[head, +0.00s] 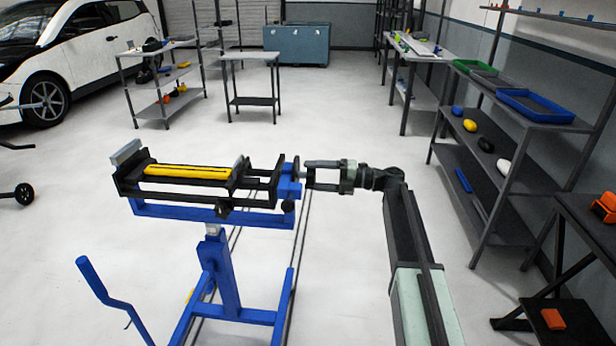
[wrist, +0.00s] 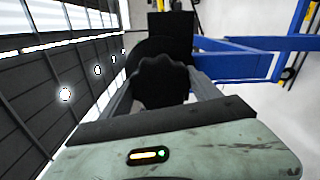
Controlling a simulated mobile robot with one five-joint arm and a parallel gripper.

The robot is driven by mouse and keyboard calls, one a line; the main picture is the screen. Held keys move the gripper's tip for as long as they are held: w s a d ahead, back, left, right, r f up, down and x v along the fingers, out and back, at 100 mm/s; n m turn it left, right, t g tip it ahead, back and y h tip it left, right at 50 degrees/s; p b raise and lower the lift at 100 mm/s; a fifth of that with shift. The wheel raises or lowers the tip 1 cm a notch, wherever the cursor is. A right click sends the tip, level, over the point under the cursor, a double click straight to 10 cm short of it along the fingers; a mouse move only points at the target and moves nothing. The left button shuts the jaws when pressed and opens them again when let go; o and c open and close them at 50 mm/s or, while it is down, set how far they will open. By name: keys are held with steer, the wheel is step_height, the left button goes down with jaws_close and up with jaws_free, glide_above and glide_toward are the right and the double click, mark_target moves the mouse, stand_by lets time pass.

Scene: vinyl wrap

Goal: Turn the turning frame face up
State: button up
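The turning frame (head: 258,185) is a black rectangular clamp frame on a blue stand (head: 222,270). A long yellow piece (head: 190,171) lies along it, its yellow side facing up in the head view. A blue bracket (head: 289,180) is at its right end. My gripper (head: 308,175) is at that end, with its fingers apart. In the wrist view a black scalloped knob (wrist: 160,83) fills most of the space between my gripper's fingers (wrist: 161,72). Whether the fingers press on the knob or only stand around it is unclear.
A dark shelf rack (head: 500,165) with trays and small items stands to the right. A small table (head: 250,58) and a shelf cart (head: 160,82) are behind. A white car (head: 75,45) is at the back left. The floor around the stand is mostly clear.

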steer(key=o, duration=0.4)
steer(key=shift+w+d, duration=0.2)
steer(key=shift+d, duration=0.1)
steer(key=shift+s+a, duration=0.1)
steer(key=shift+a, duration=0.1)
steer(key=d, duration=0.8)
steer(key=shift+s, duration=0.3)
steer(key=shift+a, duration=0.1)
